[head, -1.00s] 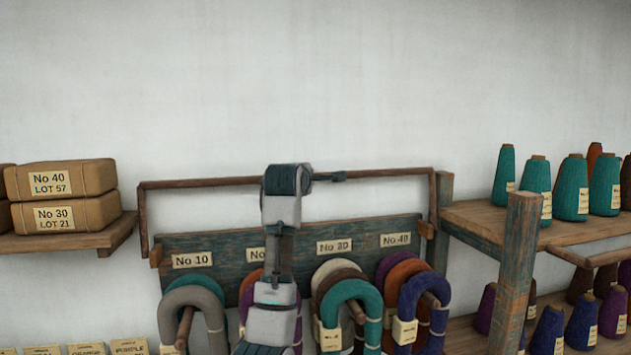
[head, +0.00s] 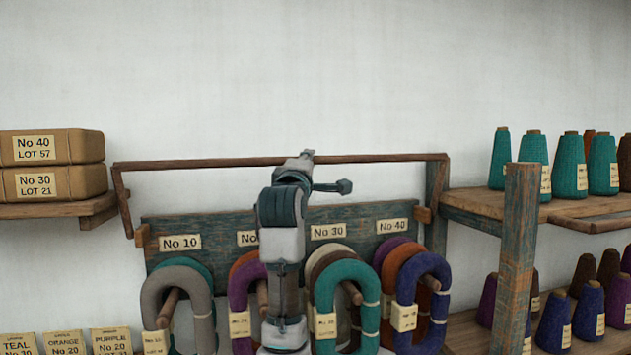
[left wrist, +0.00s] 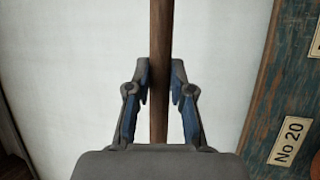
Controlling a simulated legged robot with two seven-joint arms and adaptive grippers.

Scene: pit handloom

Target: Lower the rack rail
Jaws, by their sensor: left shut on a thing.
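The rack rail (head: 220,162) is a brown wooden bar with a bent side arm at each end. It runs across above the skein rack's green board (head: 360,217) and stands out toward me from the wall. My left gripper (head: 305,155) is shut on the rail near its middle. In the left wrist view the rail (left wrist: 160,40) passes between the two fingers of my left gripper (left wrist: 160,78), with the pads at its sides. My left arm hides part of the board and one label. My right gripper is not in view.
Coloured yarn skeins (head: 345,300) hang on pegs below the board, close to my arm. Wrapped packages (head: 50,181) sit on a left shelf. A post (head: 515,260) and shelves of yarn cones (head: 569,165) stand at right. The wall above is clear.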

